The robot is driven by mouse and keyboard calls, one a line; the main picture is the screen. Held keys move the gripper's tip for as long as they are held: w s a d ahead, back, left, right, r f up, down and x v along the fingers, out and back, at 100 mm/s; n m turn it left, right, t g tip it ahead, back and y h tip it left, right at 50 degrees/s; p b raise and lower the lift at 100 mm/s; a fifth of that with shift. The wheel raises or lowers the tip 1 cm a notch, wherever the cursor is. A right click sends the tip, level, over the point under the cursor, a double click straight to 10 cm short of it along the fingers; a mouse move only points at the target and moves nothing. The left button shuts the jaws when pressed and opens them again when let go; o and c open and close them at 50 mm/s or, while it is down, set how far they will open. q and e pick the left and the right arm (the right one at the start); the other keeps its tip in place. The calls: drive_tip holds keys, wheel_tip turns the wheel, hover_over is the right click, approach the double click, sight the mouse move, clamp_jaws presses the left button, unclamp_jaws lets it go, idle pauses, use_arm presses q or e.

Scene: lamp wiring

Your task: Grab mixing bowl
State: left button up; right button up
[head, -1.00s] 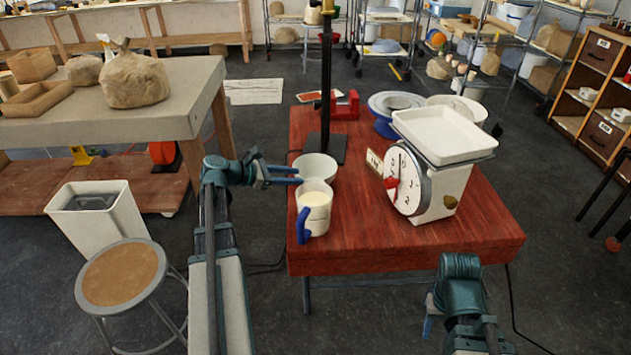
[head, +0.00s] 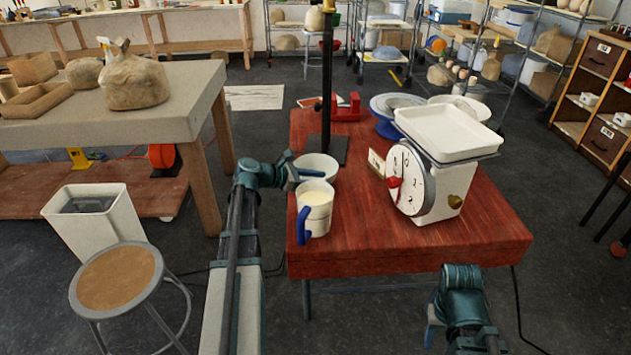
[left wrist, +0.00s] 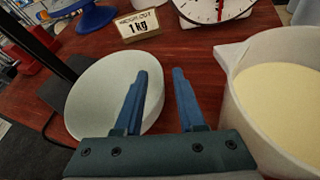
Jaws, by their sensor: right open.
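The mixing bowl (head: 318,161) is a small white bowl on the red table, beside the black stand and behind the white jug (head: 315,207) with a blue handle. The bowl also shows in the left wrist view (left wrist: 92,100). My left gripper (head: 308,174) is open at the bowl. In the left wrist view (left wrist: 160,74) one finger overlaps the bowl's right wall and the other lies to its right, towards the jug; contact cannot be told. My right gripper (head: 431,322) is open and empty, low in front of the table, partly hidden by its wrist.
The jug, filled with pale liquid, stands close to the bowl. A dial scale (head: 432,185) with a white tray stands to the right. A black stand (head: 327,100) rises behind the bowl. The table's front right is clear.

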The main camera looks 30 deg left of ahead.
use_arm(q)
clamp_jaws()
idle(1.4)
